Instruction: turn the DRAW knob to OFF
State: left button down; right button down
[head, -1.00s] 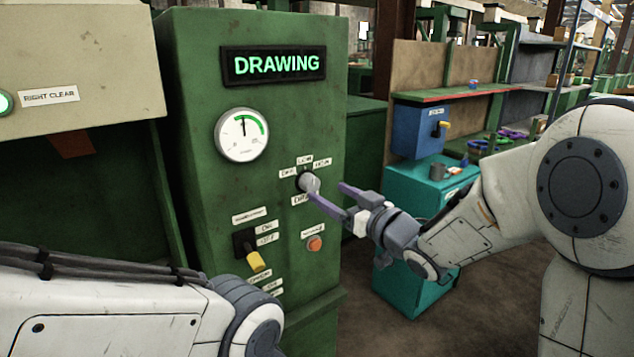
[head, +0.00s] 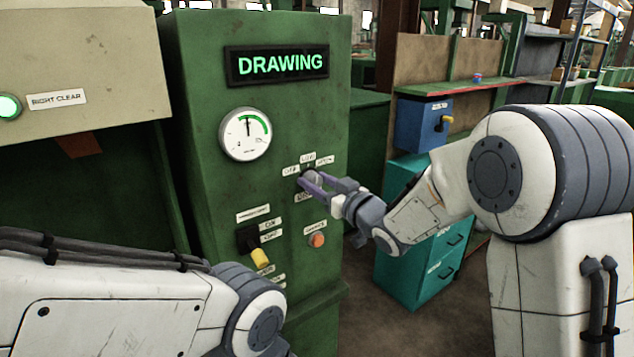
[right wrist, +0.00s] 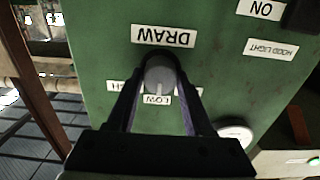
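The DRAW knob (head: 312,176) is a grey round knob on the green panel, with OFF on its left, LOW above and HIGH on its right. In the right wrist view, turned upside down, the knob (right wrist: 158,74) has its pale pointer line towards the LOW label (right wrist: 157,99). My right gripper (head: 314,179) has its purple-lined fingers on either side of the knob. In the right wrist view the fingertips (right wrist: 158,66) seem to lie at the knob's edges; firm contact cannot be told. My left gripper is out of view.
A teal cabinet (head: 430,265) stands to the right.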

jog(key=shift+f+n+b, duration=0.15)
jog(key=shift+n+b, duration=0.45)
jog(key=shift+b, duration=0.4)
jog(key=n+b, duration=0.5)
jog(key=b, duration=0.1)
jog(key=shift+a+f+b, duration=0.1)
jog(key=shift+b, duration=0.25)
jog(key=shift+s+n+b, duration=0.1)
jog(key=shift+n+b, duration=1)
jog(key=shift+n, duration=0.3)
jog(key=shift+r, duration=0.2)
jog(key=shift+c, duration=1.5)
grip_release()
jog(key=b+v, duration=0.1)
jog(key=v, duration=0.9)
jog(key=shift+s, duration=0.2)
